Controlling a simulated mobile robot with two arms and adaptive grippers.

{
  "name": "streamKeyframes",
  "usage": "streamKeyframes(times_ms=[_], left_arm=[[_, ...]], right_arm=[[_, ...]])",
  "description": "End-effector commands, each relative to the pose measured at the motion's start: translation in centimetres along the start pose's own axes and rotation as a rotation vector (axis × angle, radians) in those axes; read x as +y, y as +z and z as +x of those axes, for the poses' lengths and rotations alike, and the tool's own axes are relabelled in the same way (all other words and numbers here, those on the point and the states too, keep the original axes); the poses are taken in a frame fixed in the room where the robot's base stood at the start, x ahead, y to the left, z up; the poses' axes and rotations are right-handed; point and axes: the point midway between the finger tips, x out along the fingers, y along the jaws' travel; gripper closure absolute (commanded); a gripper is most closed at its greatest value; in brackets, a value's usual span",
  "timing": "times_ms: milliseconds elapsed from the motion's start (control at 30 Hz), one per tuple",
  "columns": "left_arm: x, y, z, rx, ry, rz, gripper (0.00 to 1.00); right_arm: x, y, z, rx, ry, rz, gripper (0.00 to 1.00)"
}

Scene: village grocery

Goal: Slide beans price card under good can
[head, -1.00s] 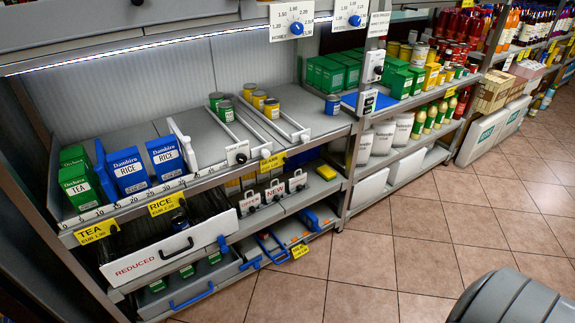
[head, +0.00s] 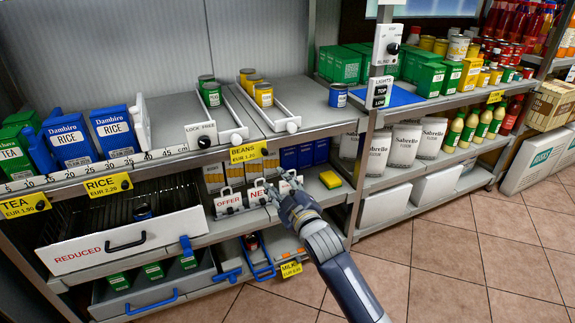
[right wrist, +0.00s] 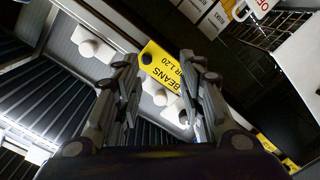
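The yellow beans price card (head: 248,152) hangs at the shelf's front edge. It also shows in the right wrist view (right wrist: 166,72), between and beyond my right fingertips. My right gripper (head: 275,184) is open and empty, just below and to the right of the card in the head view; contact cannot be made out. Which is the good can is not clear. My left gripper is out of view.
Rice (head: 103,187) and tea (head: 25,205) price cards hang further left. The REDUCED drawer (head: 130,243) sticks out left.

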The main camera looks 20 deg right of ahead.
Motion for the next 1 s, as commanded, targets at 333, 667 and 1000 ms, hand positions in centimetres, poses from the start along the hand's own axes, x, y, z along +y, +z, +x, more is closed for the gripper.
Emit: streamKeyframes(times_ms=[333, 667, 1000], left_arm=[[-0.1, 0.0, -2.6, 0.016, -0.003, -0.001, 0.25], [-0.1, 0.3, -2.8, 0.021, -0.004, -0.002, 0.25], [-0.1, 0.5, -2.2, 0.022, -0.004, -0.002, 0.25]], right_arm=[[1.7, -1.8, 2.1, 0.038, 0.037, -0.022, 0.64], [1.8, -1.9, 8.0, 0.037, 0.035, -0.021, 0.64], [1.9, -2.1, 10.7, 0.037, 0.034, -0.020, 0.64]])
